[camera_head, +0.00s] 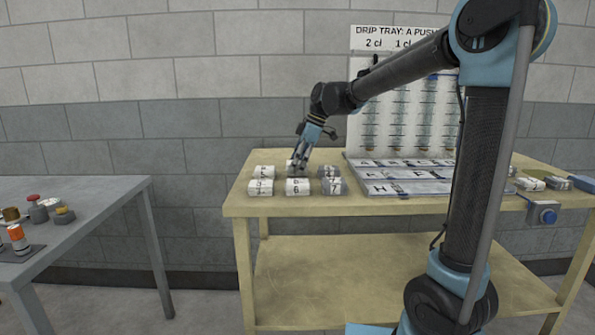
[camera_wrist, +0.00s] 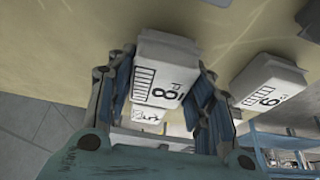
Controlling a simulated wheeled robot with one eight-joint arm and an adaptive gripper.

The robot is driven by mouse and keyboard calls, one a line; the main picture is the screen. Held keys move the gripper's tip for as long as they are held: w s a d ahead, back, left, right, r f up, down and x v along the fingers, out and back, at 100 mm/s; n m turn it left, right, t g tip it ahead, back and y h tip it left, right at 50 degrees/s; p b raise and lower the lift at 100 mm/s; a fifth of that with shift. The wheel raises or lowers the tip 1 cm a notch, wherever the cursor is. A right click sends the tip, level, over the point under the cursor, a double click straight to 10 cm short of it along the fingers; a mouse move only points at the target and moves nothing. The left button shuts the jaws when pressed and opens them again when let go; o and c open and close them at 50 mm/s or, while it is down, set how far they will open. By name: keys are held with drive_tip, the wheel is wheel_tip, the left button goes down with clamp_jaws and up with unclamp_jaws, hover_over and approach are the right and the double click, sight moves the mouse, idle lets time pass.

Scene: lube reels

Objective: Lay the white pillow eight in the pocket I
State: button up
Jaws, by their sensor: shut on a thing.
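My gripper (camera_head: 299,158) is at the back of the pillow group on the left of the wooden table. In the wrist view its two fingers (camera_wrist: 166,72) are shut on the white pillow eight (camera_wrist: 160,58), one finger on each side, with the black 8 facing the camera. In the head view the fingers largely hide this pillow, and I cannot tell whether it is clear of the table. The lettered pocket tray (camera_head: 408,184) lies to the right of the pillows. Its front row shows an H; pocket I is not readable, and my arm hides part of that side.
A white pillow (camera_wrist: 268,80) marked 6 or 9 sits to the right in the wrist view. White pillows (camera_head: 297,187) and grey pillows (camera_head: 333,187) stand close to my gripper. A tall printed board (camera_head: 400,110) rises behind the tray. A grey table (camera_head: 85,205) stands left, across a gap.

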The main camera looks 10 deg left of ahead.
wheel_tip(320, 180, up, 9)
drive_tip(key=shift+f, duration=0.15)
